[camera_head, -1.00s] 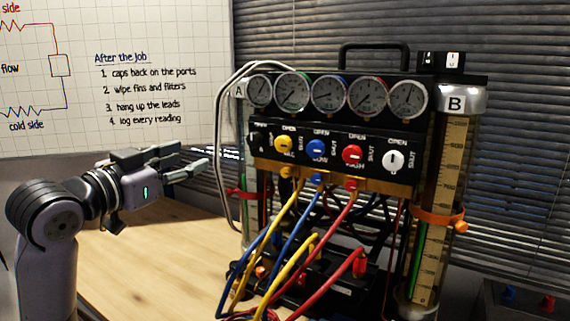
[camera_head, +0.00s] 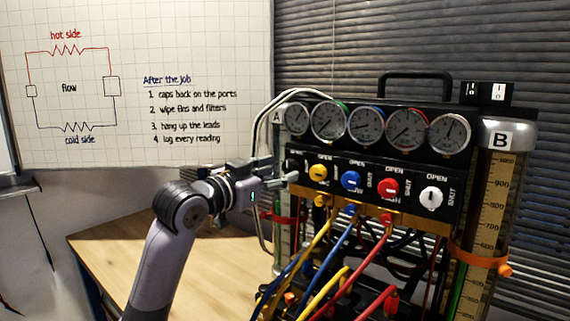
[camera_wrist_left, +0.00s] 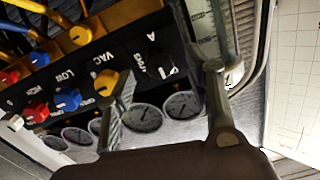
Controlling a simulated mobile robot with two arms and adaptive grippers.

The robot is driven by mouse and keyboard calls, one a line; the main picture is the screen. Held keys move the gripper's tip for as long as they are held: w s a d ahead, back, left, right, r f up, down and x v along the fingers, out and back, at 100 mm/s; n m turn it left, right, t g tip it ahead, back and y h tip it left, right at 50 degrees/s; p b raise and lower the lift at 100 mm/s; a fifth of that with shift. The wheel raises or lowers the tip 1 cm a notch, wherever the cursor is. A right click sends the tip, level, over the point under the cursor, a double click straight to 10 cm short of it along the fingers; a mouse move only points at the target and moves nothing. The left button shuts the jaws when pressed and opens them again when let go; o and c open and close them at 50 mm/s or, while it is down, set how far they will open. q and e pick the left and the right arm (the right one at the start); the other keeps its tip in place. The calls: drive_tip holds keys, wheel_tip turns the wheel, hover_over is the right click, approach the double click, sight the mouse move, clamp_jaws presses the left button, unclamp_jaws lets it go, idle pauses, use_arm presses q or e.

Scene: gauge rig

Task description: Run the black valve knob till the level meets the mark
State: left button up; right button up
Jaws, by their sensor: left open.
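The black valve knob (camera_wrist_left: 160,66) shows in the left wrist view, on the black panel between my two fingers. In the head view it sits at the panel's left end, mostly hidden by my left gripper (camera_head: 284,173). That gripper is open and empty at the panel; its spread fingers also show in the wrist view (camera_wrist_left: 170,76). I cannot tell whether they touch the knob. Column B (camera_head: 497,200) has a numbered scale, an orange clamp (camera_head: 478,256) and a green strip (camera_head: 455,297) low down. Column A, with a red clamp (camera_head: 282,217), is partly hidden.
Yellow (camera_head: 318,172), blue (camera_head: 351,181), red (camera_head: 388,188) and white (camera_head: 431,198) knobs line the panel beside the gripper, under several gauges. Coloured hoses hang below. The wooden table (camera_head: 105,240) is clear at left.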

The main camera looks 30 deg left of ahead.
sight(287, 168)
use_arm(q)
drive_tip(key=shift+w+d, duration=0.15)
drive_tip(key=shift+w, duration=1.45)
drive_tip(key=shift+c, duration=0.2)
clamp_jaws()
